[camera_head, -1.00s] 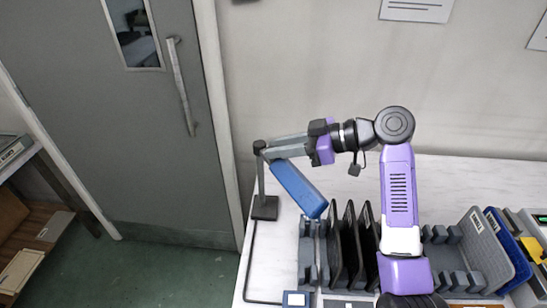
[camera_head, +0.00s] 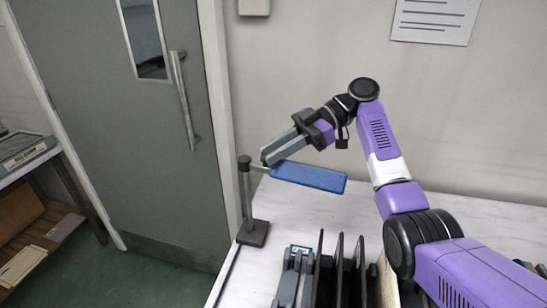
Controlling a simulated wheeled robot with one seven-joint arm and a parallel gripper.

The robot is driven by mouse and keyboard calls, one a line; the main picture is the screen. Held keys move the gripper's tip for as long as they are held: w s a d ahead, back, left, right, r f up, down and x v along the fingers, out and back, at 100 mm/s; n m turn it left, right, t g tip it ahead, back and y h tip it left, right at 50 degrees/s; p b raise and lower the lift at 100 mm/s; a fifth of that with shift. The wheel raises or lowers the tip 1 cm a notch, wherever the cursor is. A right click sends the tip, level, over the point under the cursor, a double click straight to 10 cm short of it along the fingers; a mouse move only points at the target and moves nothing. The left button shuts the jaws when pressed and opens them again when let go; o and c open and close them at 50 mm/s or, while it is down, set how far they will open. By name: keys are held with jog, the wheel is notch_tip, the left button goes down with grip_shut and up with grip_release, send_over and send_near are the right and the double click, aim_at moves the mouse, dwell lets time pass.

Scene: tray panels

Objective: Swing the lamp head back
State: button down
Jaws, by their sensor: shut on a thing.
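The lamp has a dark square base (camera_head: 253,233), a thin grey post (camera_head: 246,198) and a long blue lamp head (camera_head: 310,177). The head reaches out to the right from near the top of the post, over the back of the white table. My gripper (camera_head: 271,156) comes in from the upper right, and its grey fingers are shut at the left end of the lamp head, near the post. The fingers cover that end, so the exact contact is hidden.
A rack with several dark upright panels (camera_head: 338,272) stands on the white table (camera_head: 300,215) in front of the lamp. The wall is behind, and a grey door (camera_head: 150,130) is to the left. The table between lamp and rack is clear.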

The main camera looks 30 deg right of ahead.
jog(key=shift+w+d+n+g, duration=0.3)
jog(key=shift+w+n+g, duration=0.05)
jog(key=shift+n+g, duration=0.5)
jog(key=shift+w, duration=0.1)
jog(key=c, duration=1.3)
grip_release()
notch_tip(320, 180, up, 20)
